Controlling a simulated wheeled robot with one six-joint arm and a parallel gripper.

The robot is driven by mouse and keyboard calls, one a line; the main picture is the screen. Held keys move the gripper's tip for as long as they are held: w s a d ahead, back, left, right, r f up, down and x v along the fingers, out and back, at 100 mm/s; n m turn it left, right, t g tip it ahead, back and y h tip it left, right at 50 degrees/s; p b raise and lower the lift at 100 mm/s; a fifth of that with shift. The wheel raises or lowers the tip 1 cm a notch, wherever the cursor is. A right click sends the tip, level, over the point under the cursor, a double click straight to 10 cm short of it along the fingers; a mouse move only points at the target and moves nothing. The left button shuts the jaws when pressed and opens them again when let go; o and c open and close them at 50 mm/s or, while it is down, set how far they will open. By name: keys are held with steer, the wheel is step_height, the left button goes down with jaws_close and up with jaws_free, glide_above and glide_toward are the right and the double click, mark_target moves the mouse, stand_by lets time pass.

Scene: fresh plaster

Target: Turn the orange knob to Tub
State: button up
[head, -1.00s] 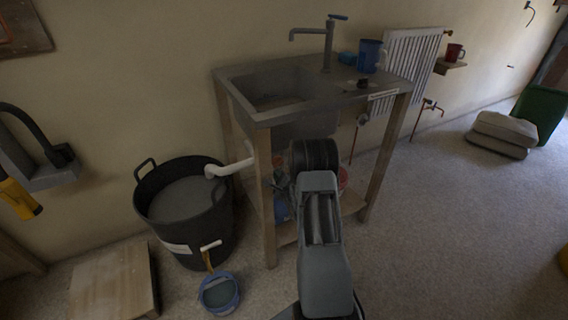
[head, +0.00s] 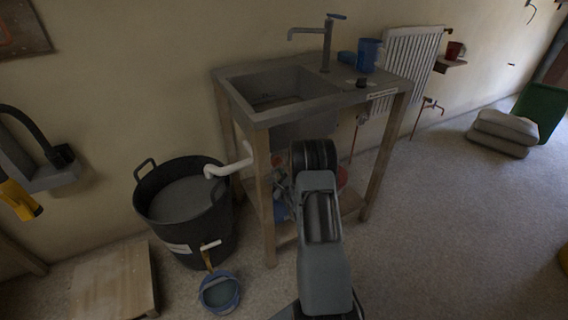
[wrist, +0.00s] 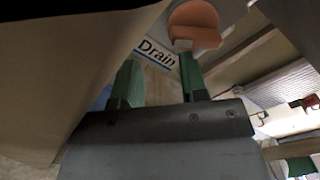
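The orange knob (wrist: 195,25) shows in the wrist view at the top, right of centre, with a pale mark on its lower edge. Beside it, on its left, is a sign reading "Drain" (wrist: 155,52). No "Tub" label is legible. My gripper (wrist: 158,77) has two green fingers standing apart with nothing seen between them. The right fingertip is just below the knob in the picture; I cannot tell whether it touches. In the head view my arm hides the gripper, and the knob cannot be made out.
A sink bench (head: 250,110) with a tap (head: 327,45) stands before my arm. A black tub (head: 160,215) with a white pipe (head: 230,166) and a small blue bucket (head: 220,292) are left of it. A large pale surface (wrist: 60,80) fills the wrist view's left.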

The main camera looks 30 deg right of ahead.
steer(key=a+m, duration=0.1)
steer(key=w+r+m, duration=0.1)
steer(key=w+a+m, duration=0.1)
steer(key=m, duration=0.1)
steer(key=shift+a+r+t+y, duration=0.3)
steer(key=shift+r+y, duration=0.1)
steer(key=s, duration=0.3)
steer(key=s+p, duration=0.1)
steer(key=shift+s+d+f, duration=0.2)
steer(key=shift+s+f, duration=0.05)
steer(key=shift+f, duration=0.1)
steer(key=s+a, duration=0.3)
steer(key=shift+s+a, duration=0.15)
steer(key=shift+s, duration=0.1)
steer(key=c, duration=0.6)
steer(key=o, duration=0.4)
steer(key=s, duration=0.2)
steer(key=shift+s, duration=0.4)
steer(key=shift+c, duration=0.2)
steer(key=shift+o, duration=1.3)
steer(key=shift+s, duration=0.2)
steer(key=shift+s+d, duration=0.2)
steer(key=shift+d, duration=0.2)
steer(key=shift+f, duration=0.1)
